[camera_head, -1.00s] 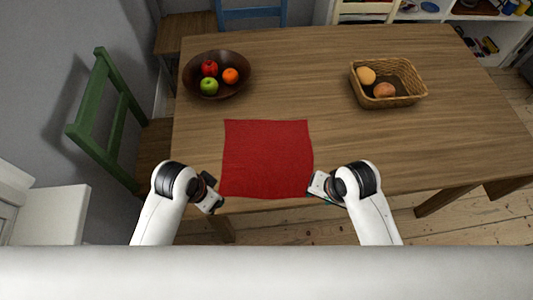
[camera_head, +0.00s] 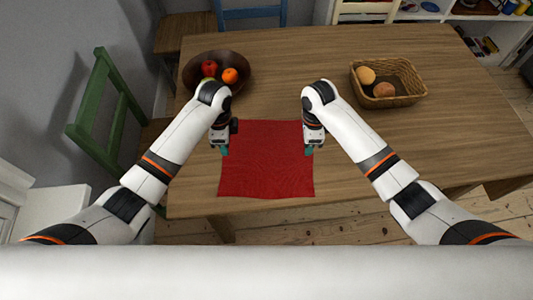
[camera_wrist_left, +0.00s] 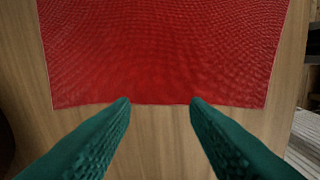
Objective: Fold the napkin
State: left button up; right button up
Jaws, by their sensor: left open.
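The red napkin (camera_head: 265,170) lies flat and unfolded near the front edge of the table. It fills the upper part of the left wrist view (camera_wrist_left: 165,50). My left gripper (camera_head: 224,151) is at the napkin's left edge. In the left wrist view its green fingers (camera_wrist_left: 160,100) are spread with nothing between them, the tips close to one napkin edge. Whether they touch the cloth I cannot tell. My right gripper (camera_head: 308,150) is at the napkin's right edge; its jaws are too small to read. The arms hide parts of the napkin's upper corners.
The wooden table (camera_head: 300,60) holds a dark bowl of fruit (camera_head: 240,62) at the back left, partly behind my left arm. A wicker basket (camera_head: 408,98) with two round items stands at the right. A green chair (camera_head: 100,110) is at the left. The table's middle back is clear.

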pick_arm(q)
jog(key=shift+f, duration=2.3)
pick_arm(e)
jog(key=shift+f, duration=2.3)
pick_arm(q)
jog(key=shift+f, duration=0.15)
pick_arm(e)
jog(key=shift+f, duration=0.15)
pick_arm(q)
grip_shut()
pick_arm(e)
grip_shut()
